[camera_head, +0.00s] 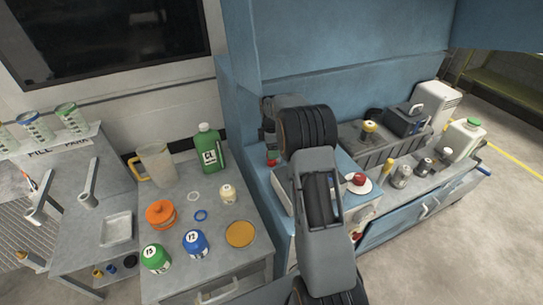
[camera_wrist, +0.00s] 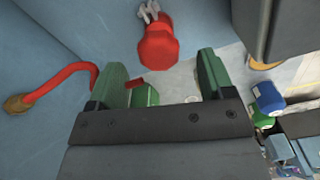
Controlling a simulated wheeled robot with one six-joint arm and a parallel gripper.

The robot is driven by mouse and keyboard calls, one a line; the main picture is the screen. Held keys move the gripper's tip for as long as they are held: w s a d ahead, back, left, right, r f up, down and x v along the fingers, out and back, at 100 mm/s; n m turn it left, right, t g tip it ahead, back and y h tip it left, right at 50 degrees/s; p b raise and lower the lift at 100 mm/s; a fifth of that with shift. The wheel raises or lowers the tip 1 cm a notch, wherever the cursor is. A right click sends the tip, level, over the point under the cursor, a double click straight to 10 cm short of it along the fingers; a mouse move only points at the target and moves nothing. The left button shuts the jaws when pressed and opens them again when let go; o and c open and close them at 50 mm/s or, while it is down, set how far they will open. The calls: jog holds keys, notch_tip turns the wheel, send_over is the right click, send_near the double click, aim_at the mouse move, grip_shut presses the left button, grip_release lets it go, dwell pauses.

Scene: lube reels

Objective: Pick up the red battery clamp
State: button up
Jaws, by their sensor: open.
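The red battery clamp (camera_wrist: 158,47) shows at the upper middle of the wrist view, against a blue surface, with its metal end pointing up. My gripper (camera_wrist: 163,62) is open, with one green finger on each side of the picture's middle. The clamp's lower end is just beyond the fingertips, roughly between them; I cannot tell the exact depth gap. A red cable (camera_wrist: 62,78) with a copper-coloured end curves at the left. In the head view my arm hides most of this spot; only small red and green patches show below the wrist.
A grey table (camera_head: 218,272) at left carries a green jug (camera_head: 209,150), a clear pitcher (camera_head: 155,163), an orange container (camera_head: 161,214) and several small bottles. A blue cabinet (camera_head: 340,55) wall rises close behind my arm. A counter with a grey bin (camera_head: 378,157) is at right.

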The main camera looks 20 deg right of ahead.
jog(key=shift+f+p, duration=0.3)
jog(key=shift+f, duration=1.45)
jog(key=c, duration=1)
jog(key=shift+r, duration=0.1)
